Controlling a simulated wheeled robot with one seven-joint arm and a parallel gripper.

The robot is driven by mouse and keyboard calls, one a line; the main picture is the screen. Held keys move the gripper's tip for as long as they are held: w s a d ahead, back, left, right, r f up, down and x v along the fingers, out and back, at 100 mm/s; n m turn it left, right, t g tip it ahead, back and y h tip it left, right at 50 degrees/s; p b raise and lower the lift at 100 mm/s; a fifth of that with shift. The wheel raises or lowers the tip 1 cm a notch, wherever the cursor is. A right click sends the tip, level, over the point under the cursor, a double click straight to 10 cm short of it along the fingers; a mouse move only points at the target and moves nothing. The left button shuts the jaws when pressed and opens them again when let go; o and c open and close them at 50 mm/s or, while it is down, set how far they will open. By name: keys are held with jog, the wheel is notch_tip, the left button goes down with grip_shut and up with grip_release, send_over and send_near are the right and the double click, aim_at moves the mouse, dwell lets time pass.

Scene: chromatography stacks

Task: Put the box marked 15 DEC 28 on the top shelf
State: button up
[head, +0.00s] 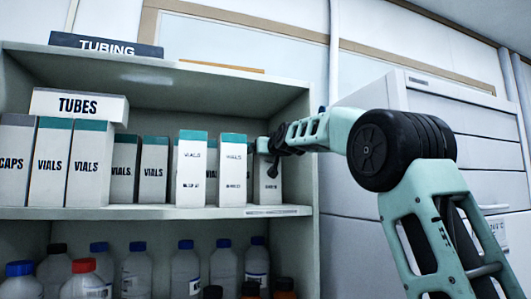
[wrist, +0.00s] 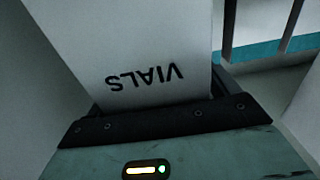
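Several white VIALS boxes with teal tops stand on the shelf (head: 150,212) in the head view. Two are at the front, a left one (head: 192,170) and a right one (head: 233,172). Another VIALS box (head: 268,188) is at the right end, its upper part hidden by my gripper (head: 262,147). Small print under the labels is too small to read, so I cannot tell which is marked 15 DEC 28. In the wrist view, a white VIALS box (wrist: 150,45) is close against my gripper, its label upside down. Whether the fingers grip it is unclear.
Bottles (head: 186,270) stand below. A side wall (head: 305,180) and white cabinet (head: 455,120) are at right.

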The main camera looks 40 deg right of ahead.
jog(key=shift+r, duration=0.1)
jog(key=b+v, duration=0.5)
jog(key=v, duration=0.7)
dwell(0.5)
